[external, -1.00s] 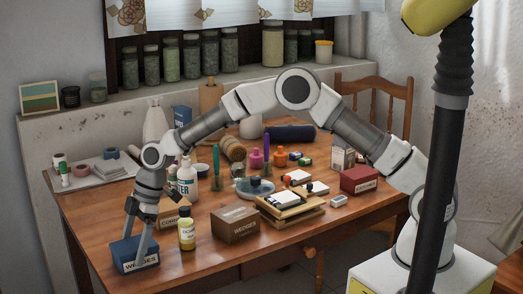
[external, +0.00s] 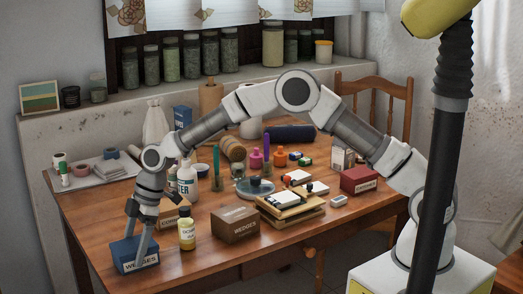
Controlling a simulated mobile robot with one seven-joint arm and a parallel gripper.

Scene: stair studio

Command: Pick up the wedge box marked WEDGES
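A blue box (external: 124,257) stands at the table's front left corner. Its white label seems to read WEDGES, partly covered by a finger. My gripper (external: 138,240) points down over this box, one finger in front of its near face and the other at its far side. Whether the fingers press on the box or stand just apart from it, I cannot tell. The box appears to rest on the table. A brown box (external: 235,224), also lettered WEDGES, stands to the right near the front edge.
A yellow-labelled bottle (external: 187,235) stands just right of the blue box, and a box with a partly hidden label (external: 175,217) behind it. A white bottle (external: 188,181) is close behind my wrist. A wooden press (external: 290,207) and a red box (external: 360,180) are farther right.

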